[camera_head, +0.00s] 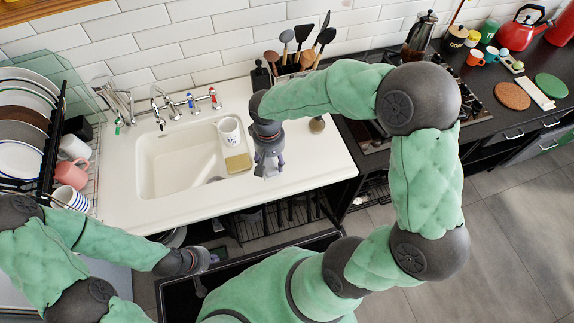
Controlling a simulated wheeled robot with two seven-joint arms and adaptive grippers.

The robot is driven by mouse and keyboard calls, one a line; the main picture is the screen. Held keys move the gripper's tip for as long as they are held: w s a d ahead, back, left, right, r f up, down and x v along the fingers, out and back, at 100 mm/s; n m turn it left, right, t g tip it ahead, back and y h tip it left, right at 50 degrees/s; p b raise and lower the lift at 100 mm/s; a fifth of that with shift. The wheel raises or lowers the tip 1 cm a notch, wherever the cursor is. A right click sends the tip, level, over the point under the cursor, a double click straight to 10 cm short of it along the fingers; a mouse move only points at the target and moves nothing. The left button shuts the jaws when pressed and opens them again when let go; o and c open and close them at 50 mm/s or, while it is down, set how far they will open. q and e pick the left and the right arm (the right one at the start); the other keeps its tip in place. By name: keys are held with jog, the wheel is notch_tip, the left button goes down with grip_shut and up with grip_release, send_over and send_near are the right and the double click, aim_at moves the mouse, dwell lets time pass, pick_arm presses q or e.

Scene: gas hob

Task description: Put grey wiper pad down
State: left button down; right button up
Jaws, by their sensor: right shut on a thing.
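My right gripper (269,168) points down over the white counter (310,170), just right of the sink. It is shut on a small grey thing, which I take to be the grey wiper pad. The pad is mostly hidden by the fingers, and I cannot tell whether it touches the counter. My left gripper (202,283) hangs low in front of the counter, away from the pad. Its fingers are too small and dark to tell whether they are open.
The white sink (160,165) has a white mug (229,131) and a yellowish sponge (238,163) at its right edge. Utensils (300,45) stand behind my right arm. A dish rack (50,135) is at left.

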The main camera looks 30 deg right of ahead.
jog(key=b, duration=0.2)
send_over(286, 168)
notch_tip(286, 168, down, 6)
jog(key=shift+a+f, duration=0.1)
jog(key=shift+a, duration=0.05)
jog(key=shift+d+f+b, duration=0.2)
jog(key=shift+f+b, duration=0.45)
jog(key=shift+f, duration=0.5)
jog(key=shift+s+f, duration=0.1)
jog(key=shift+f, duration=0.25)
jog(key=shift+c, duration=0.3)
jog(key=shift+s+a, duration=0.15)
jog(key=shift+c, duration=1.3)
jog(key=o, duration=1.1)
jog(key=shift+f, duration=0.1)
jog(key=shift+o, duration=1.2)
jog(key=shift+w, duration=0.2)
